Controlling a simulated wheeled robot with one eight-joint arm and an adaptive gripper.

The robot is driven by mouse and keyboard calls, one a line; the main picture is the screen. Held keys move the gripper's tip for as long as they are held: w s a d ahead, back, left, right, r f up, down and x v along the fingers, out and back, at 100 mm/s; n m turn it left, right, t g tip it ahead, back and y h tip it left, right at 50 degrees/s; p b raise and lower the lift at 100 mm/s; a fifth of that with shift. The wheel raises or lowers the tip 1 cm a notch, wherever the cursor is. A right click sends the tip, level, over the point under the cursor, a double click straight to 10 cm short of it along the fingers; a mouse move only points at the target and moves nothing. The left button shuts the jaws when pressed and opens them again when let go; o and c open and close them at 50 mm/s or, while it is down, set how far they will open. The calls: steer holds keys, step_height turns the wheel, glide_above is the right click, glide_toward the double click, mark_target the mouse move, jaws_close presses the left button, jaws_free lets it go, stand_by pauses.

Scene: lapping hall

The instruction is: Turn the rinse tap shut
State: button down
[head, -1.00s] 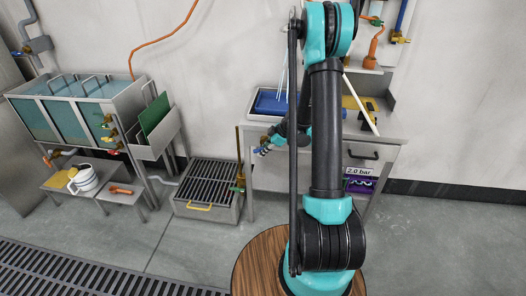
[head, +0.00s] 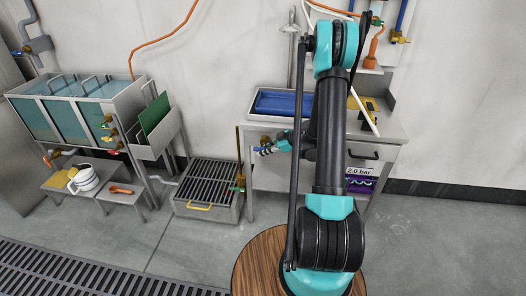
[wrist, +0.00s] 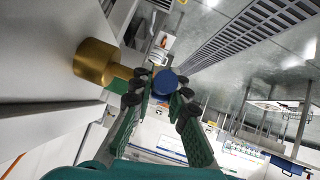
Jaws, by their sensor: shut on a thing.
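The rinse tap has a brass body (wrist: 97,63) and a round blue handle (wrist: 165,82) in the wrist view. My gripper (wrist: 158,93) has one finger on each side of the blue handle and is shut on it. In the head view my gripper (head: 276,146) is at the front left of the grey bench, beside a small blue part of the tap (head: 264,150). My arm hides part of the bench there, and the tap's turn angle is too small to tell.
The grey bench (head: 388,130) carries a blue tray (head: 282,103). A floor grate box (head: 208,180) stands left of the bench. A tank with several bays (head: 80,105) and brass valves is at the left. The floor between (head: 140,225) is clear.

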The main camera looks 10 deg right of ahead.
steer(key=c, duration=1.5)
jaws_free()
steer(key=shift+o, duration=0.2)
steer(key=v, duration=1.2)
steer(key=s+a+r+m+g+h, duration=0.1)
steer(key=s+a+r+m+h, duration=0.1)
steer(key=s+a+m+h, duration=0.3)
steer(key=s+a+r+m, duration=0.1)
steer(key=s+r+m, duration=0.2)
steer(key=s, duration=0.5)
steer(key=s+d+m+h, duration=0.1)
steer(key=s+m+h, duration=0.3)
steer(key=s, duration=0.9)
steer(key=m, duration=0.3)
steer(key=shift+d+f+m+h, duration=0.15)
steer(key=shift+f+m+h, duration=0.15)
steer(key=shift+f+h, duration=0.1)
